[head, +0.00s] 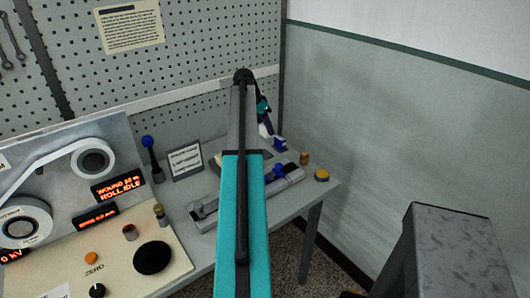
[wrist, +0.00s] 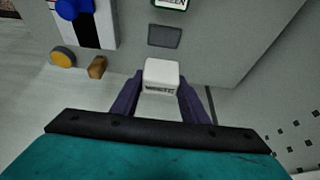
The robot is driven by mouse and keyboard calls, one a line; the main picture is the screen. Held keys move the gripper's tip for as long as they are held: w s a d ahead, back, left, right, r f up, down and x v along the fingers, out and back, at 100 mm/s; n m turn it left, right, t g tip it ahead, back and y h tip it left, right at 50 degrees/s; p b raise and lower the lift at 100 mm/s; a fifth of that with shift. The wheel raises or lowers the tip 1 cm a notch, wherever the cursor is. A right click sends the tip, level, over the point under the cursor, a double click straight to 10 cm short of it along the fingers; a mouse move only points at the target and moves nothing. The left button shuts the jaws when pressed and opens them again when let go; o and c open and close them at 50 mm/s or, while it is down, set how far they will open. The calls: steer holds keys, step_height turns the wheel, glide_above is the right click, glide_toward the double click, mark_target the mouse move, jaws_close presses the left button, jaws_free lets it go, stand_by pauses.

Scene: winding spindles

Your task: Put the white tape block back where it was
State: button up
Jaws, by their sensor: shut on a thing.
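The white tape block (wrist: 161,76) is between the purple fingers of my gripper (wrist: 160,88) in the wrist view, with a line of dark print on its near side. My gripper is shut on it. In the head view my gripper (head: 264,116) is small and far off, over the back right of the bench, partly behind my arm. A dark grey square patch (wrist: 165,37) lies on the grey bench just beyond the block in the wrist view. I cannot tell how high the block is above the bench.
A slide fixture with a blue knob (head: 279,170), a brass-coloured post (head: 304,158) and a yellow button (head: 322,175) stand near the bench's right end. A small sign (head: 185,159) and a blue-topped lever (head: 148,142) stand left of my arm. Pegboard (head: 200,60) rises behind.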

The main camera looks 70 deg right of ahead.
steer(key=shift+f+p, duration=0.8)
steer(key=shift+f, duration=2.2)
steer(key=shift+f, duration=0.1)
steer(key=shift+f+p, duration=0.6)
steer(key=shift+f, duration=1.15)
steer(key=shift+f, duration=0.1)
steer(key=o, duration=1.1)
steer(key=shift+r, duration=0.2)
steer(key=shift+b+v, duration=1.45)
steer(key=shift+v, duration=4.45)
